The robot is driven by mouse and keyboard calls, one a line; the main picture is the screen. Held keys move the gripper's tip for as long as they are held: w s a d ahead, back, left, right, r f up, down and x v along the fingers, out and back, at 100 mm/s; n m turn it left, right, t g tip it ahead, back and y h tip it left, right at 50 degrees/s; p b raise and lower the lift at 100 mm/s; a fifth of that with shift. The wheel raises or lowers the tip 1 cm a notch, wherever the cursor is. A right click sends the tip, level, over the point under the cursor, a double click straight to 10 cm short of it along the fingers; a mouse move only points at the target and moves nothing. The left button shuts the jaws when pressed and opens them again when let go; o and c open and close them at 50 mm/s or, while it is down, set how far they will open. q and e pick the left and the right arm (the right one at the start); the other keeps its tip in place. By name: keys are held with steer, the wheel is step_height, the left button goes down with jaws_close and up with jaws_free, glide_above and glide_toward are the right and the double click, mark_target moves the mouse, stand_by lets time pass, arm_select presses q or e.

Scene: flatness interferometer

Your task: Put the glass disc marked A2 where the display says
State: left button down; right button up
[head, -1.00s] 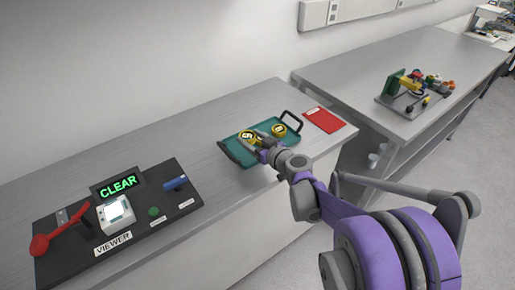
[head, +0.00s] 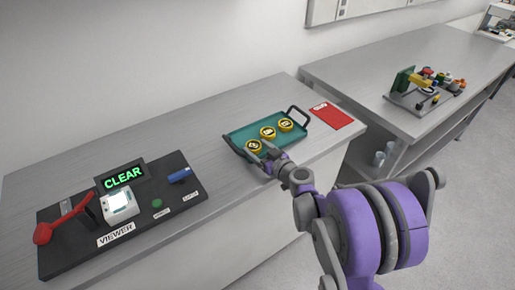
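Three round discs with yellow rims and dark marks lie in a teal tray (head: 239,134): a left disc (head: 253,146), a middle disc (head: 267,132) and a right disc (head: 286,125). Their marks are too small to read. The display (head: 122,175) shows CLEAR in green letters at the back of the viewer board. My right gripper (head: 268,157) is at the tray's front edge, close to the left disc. Its fingers are too small to tell whether they are open or whether they touch the disc. My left gripper is out of view.
The black viewer board (head: 75,255) carries a white box (head: 118,207), a red lever (head: 62,222), a green button (head: 157,203) and a blue part (head: 180,175). A red clipboard (head: 331,117) lies right of the tray. Bare bench separates tray and board.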

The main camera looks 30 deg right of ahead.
steer(key=shift+o, duration=1.2)
steer(key=shift+r, duration=0.25)
steer(key=a+v, duration=0.1)
steer(key=v, duration=1.1)
steer(key=shift+d, duration=0.5)
